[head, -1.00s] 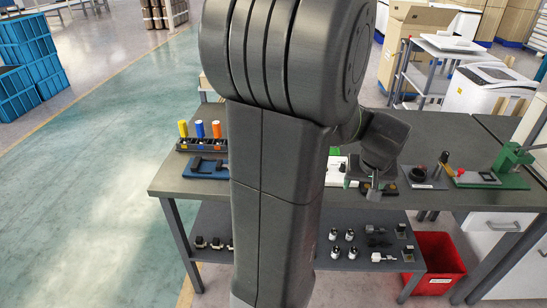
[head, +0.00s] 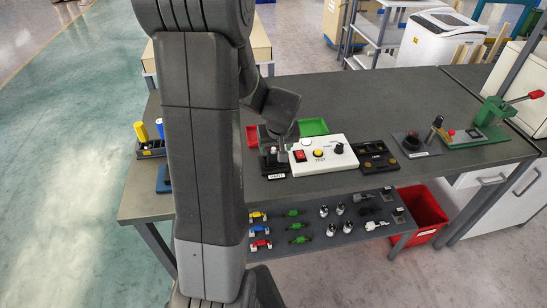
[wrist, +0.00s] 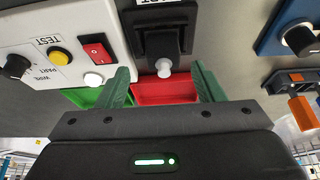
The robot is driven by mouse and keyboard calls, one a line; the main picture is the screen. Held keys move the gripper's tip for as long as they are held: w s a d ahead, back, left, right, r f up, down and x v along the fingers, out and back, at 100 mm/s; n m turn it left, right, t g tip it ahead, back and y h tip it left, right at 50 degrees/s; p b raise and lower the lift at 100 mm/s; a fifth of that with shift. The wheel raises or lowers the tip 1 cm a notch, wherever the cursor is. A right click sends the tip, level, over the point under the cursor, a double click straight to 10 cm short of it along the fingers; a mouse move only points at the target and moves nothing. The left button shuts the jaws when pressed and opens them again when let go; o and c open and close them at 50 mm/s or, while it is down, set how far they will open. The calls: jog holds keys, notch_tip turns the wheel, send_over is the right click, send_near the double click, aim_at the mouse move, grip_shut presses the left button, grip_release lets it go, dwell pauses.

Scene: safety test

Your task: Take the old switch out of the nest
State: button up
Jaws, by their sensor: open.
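The black nest (wrist: 168,17) with an upside-down white label is at the top middle of the wrist view. A black piece with a pale rounded tip (wrist: 164,69), apparently the old switch, sits in it and points toward me. My gripper (wrist: 160,74) is open, with one green finger on each side of the pale tip and visible gaps to both. In the head view, the nest (head: 275,177) is on the bench left of the white test panel (head: 318,162). My gripper (head: 283,152) is low at the nest and partly hides it there.
The test panel (wrist: 50,50) is close beside my left finger in the wrist view. A red tray (wrist: 165,92) and a green tray (head: 313,127) lie behind the nest. A dark plate (head: 376,156) is right of the panel. Several parts lie on the lower shelf (head: 340,238).

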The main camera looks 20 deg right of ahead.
aim_at(274, 149)
jog(key=shift+a+x, duration=0.2)
jog(key=shift+x, duration=1.85)
jog(key=c, duration=1.1)
